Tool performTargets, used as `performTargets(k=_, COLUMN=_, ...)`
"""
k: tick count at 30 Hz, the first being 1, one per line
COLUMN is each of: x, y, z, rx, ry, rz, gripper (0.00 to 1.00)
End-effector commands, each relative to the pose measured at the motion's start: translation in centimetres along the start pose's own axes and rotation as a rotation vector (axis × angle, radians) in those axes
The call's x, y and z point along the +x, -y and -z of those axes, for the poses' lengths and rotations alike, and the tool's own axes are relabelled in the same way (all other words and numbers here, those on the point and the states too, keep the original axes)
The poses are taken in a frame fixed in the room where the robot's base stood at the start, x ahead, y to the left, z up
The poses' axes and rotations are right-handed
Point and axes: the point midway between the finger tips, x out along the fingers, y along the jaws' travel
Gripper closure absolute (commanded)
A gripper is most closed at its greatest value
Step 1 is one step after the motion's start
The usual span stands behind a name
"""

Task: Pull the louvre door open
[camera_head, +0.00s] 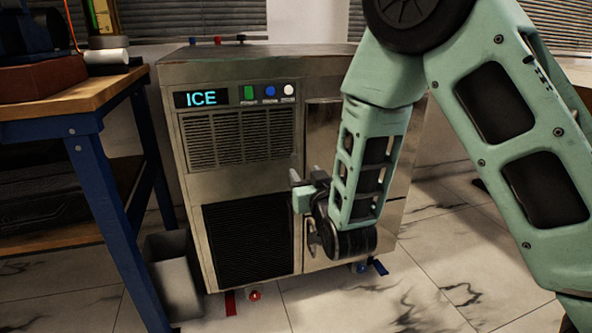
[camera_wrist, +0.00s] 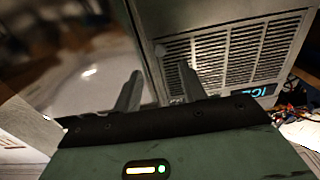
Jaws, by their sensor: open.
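The ice machine (camera_head: 230,180) has a metal front with a slatted louvre panel (camera_head: 240,138) below its lit ICE sign. A dark fine-ribbed panel (camera_head: 250,240) is lower down. I cannot tell which of them is the louvre door; neither looks swung out. My gripper (camera_head: 305,178) is at the front, near the seam right of the louvres. In the wrist view my gripper (camera_wrist: 160,82) is open, its two fingers apart on either side of the seam, with the louvre slats (camera_wrist: 235,50) to the right. No handle is clearly visible; contact cannot be told.
A blue-legged workbench (camera_head: 95,165) stands close at the left, with a grey bin (camera_head: 173,275) beside the machine. The tiled floor (camera_head: 440,290) at the front right looks clear.

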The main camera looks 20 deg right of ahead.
Motion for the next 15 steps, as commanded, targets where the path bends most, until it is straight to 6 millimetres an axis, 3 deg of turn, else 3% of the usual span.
performTargets(k=9, x=6.1, y=0.0, z=-0.1, rx=0.001, ry=-0.003, rz=-0.001, gripper=0.59)
performTargets(k=15, x=8.0, y=0.1, z=0.0, rx=0.000, ry=-0.001, rz=0.001, gripper=0.59)
